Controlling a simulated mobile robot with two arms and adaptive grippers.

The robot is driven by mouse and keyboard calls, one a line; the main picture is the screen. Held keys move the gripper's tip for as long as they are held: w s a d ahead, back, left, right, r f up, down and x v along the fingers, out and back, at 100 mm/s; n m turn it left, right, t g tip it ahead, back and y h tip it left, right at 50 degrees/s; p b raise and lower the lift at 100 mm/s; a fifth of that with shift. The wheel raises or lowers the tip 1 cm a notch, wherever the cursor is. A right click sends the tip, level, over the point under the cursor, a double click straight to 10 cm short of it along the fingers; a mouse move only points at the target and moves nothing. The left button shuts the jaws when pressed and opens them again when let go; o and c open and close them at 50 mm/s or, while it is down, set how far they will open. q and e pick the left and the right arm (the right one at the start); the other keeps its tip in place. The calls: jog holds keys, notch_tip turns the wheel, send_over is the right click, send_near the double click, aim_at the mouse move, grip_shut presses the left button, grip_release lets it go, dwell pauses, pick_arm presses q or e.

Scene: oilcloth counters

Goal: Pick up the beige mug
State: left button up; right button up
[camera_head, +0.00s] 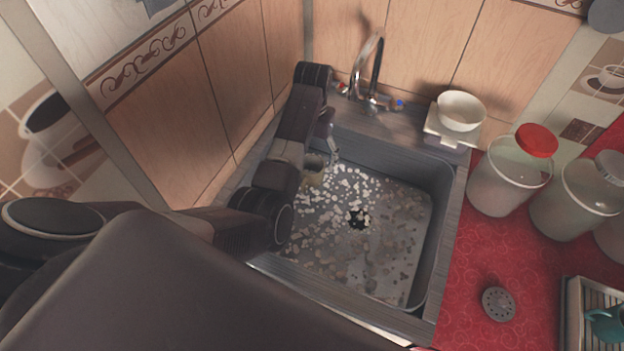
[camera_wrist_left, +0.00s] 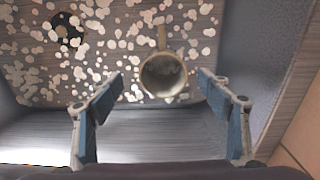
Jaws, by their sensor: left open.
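The beige mug (camera_wrist_left: 163,76) stands in the sink, and the left wrist view looks down into its round opening. Its handle points to the top of that view. My left gripper (camera_wrist_left: 161,98) is open, with one blue-padded finger on each side of the mug and a gap on both sides. In the head view the mug (camera_head: 313,170) shows only partly, at the left side of the sink behind my left arm. The left gripper (camera_head: 333,150) is mostly hidden there by its own wrist. My right gripper is in neither view.
The metal sink (camera_head: 437,240) has steep walls and a dark drain (camera_head: 358,218). A faucet (camera_head: 371,80) rises behind it. A white bowl (camera_head: 460,111) stands at the back right corner. Jars, including a red-lidded one (camera_head: 510,175), and a round strainer (camera_head: 498,304) are on the red counter.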

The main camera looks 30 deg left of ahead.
aim_at(312, 172)
pick_arm(q)
jog(key=f, duration=0.7)
jog(key=shift+w+a+f, duration=0.1)
jog(key=shift+a+f, duration=0.15)
jog(key=shift+f, duration=0.15)
jog(key=shift+c, duration=0.6)
jog(key=c, duration=1.5)
